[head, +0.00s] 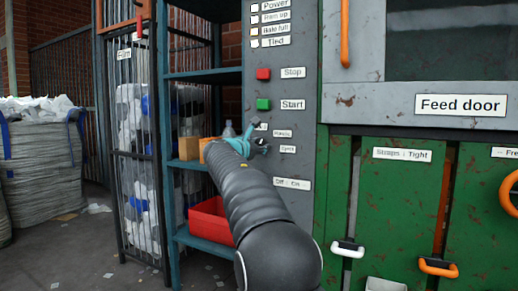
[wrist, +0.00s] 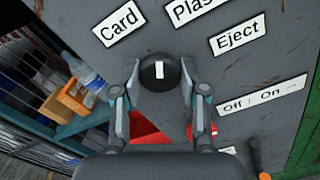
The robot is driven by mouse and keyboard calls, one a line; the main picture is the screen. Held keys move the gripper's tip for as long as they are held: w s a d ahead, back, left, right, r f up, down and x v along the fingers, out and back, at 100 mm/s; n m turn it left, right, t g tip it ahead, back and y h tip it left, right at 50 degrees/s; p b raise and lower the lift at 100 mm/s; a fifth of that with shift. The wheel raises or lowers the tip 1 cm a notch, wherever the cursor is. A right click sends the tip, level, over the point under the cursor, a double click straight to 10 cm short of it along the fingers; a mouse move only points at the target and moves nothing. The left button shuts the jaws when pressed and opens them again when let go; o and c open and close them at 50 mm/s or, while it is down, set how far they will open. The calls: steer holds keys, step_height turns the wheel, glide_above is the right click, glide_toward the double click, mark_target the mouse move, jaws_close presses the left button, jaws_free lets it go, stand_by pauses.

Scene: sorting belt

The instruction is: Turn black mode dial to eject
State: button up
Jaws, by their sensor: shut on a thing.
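The black mode dial (wrist: 151,80) is on the grey panel, with a short white mark on its face. The mark points up in the wrist view, toward the gap between the Card label (wrist: 118,23) and the Plastic label (wrist: 196,8), which is cut off. The Eject label (wrist: 238,35) is up and right of the dial. My gripper (wrist: 161,80) has one finger on each side of the dial and is shut on it. In the head view my gripper (head: 254,141) is at the panel, and the dial is hidden behind it.
A red Stop button (head: 263,74) and a green Start button (head: 263,104) are above my gripper. An Off/On label (head: 292,184) is below. A blue shelf (head: 203,75) with a red crate (head: 207,223) stands left. The green feed door machine (head: 390,215) is right.

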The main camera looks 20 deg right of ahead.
steer(key=m+b, duration=0.1)
steer(key=m, duration=0.2)
steer(key=shift+f+m, duration=0.1)
steer(key=shift+m, duration=0.3)
steer(key=m+b, duration=0.1)
steer(key=m, duration=0.2)
steer(key=shift+m, duration=0.3)
steer(key=m, duration=0.3)
steer(key=shift+m+b, duration=0.3)
steer(key=shift+b, duration=0.1)
steer(key=shift+m, duration=1.6)
steer(key=o, duration=1.1)
steer(key=shift+o, duration=0.2)
steer(key=shift+a, duration=0.15)
steer(key=v, duration=1.2)
